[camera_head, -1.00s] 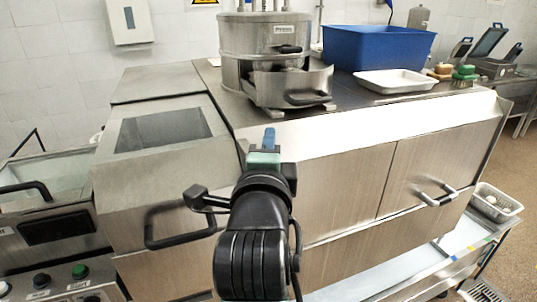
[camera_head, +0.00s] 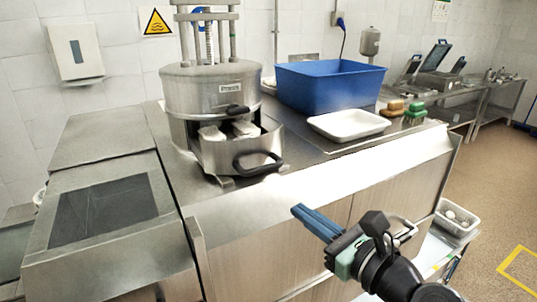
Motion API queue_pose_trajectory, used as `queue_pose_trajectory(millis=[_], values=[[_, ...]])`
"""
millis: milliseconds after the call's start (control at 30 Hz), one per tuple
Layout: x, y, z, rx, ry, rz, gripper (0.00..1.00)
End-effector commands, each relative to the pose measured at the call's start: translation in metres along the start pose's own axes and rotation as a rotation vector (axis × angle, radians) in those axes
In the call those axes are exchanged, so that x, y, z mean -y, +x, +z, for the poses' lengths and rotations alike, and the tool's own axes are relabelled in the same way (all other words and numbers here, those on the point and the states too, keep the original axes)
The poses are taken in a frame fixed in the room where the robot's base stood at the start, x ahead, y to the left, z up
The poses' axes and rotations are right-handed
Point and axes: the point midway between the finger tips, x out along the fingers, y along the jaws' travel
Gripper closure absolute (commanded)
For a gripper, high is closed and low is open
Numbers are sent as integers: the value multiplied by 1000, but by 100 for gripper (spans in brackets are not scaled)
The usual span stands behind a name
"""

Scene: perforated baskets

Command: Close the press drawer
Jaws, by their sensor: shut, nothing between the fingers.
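The steel press (camera_head: 212,92) stands on the counter, left of centre. Its drawer (camera_head: 222,158) is pulled out at the front, with pale items lying inside and a dark curved handle (camera_head: 258,163) on its front face. My gripper (camera_head: 300,210) is shut and empty. It is in front of the counter, to the lower right of the drawer, apart from it, with its blue fingers pointing up and left.
A blue bin (camera_head: 330,88) and a white tray (camera_head: 348,125) stand on the counter right of the press. Brushes (camera_head: 405,109) lie farther right. A steel unit with a dark panel (camera_head: 105,210) is at the left. The counter edge lies between gripper and drawer.

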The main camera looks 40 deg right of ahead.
Motion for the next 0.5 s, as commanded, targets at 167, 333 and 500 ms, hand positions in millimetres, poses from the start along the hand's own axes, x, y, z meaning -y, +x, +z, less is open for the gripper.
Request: queue_pose_trajectory(millis=[167,333,500], values=[[7,-18,11,62,118,30,100],[7,-7,14,70,130,38,100],[6,25,18,69,128,39,100]])
